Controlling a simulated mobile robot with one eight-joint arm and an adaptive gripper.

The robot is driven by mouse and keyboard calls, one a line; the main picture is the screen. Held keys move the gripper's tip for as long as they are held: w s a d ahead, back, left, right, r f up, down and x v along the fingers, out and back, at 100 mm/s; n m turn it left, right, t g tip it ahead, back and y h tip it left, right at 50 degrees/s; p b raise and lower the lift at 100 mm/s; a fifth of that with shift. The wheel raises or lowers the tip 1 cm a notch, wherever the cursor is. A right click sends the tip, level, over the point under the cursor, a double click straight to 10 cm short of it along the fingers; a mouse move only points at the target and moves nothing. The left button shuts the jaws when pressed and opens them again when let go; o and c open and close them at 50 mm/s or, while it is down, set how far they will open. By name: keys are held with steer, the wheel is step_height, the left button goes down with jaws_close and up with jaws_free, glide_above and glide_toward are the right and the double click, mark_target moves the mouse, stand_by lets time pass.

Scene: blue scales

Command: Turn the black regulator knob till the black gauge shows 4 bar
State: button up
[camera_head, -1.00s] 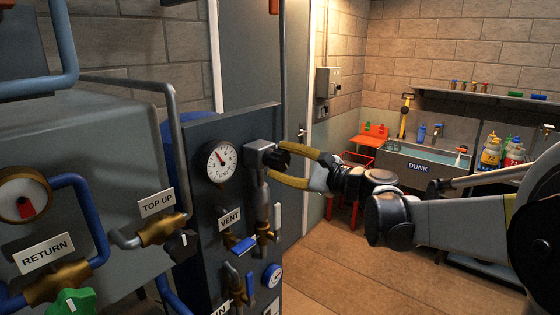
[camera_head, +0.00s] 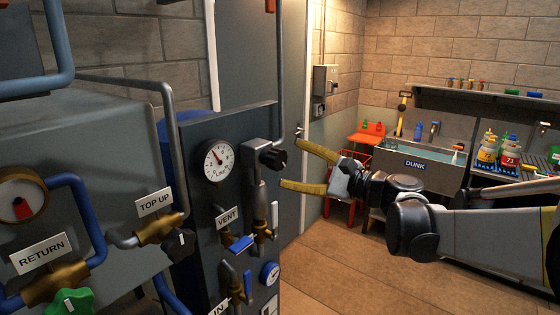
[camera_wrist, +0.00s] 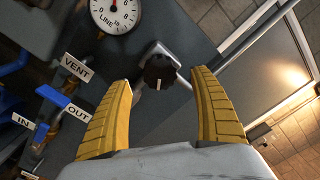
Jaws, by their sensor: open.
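The black regulator knob (camera_head: 274,159) sticks out of a grey regulator body (camera_head: 258,152) on the dark panel. In the wrist view the knob (camera_wrist: 160,71) faces me, with a pale mark on its rim. In the wrist view the gauge (camera_wrist: 116,14) is cut off at the top. My gripper (camera_head: 292,165) has yellow fingers, open and empty, to the right of the knob and apart from it. The knob lies between the fingertips (camera_wrist: 161,80) in the wrist view.
The TOP UP valve (camera_head: 160,230) is at left. A sink marked DUNK (camera_head: 416,165) stands far behind. The floor between is free.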

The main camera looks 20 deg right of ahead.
steer(key=v, duration=0.6)
steer(key=shift+s+d, duration=0.2)
steer(key=shift+s, duration=0.05)
steer(key=shift+a+f, duration=0.1)
steer(key=s+a+f+n+g+h+b, duration=0.25)
steer(key=s+a+f+n+g, duration=0.35)
steer(key=a+f, duration=0.5)
steer(key=s+d+f+n+g+h+b, duration=0.1)
steer(key=s+d+f+n+h, duration=0.3)
steer(key=s+f+n+h, duration=0.4)
steer(key=shift+s+f+n, duration=1.9)
steer(key=shift+s+n, duration=0.2)
steer(key=shift+s, duration=0.85)
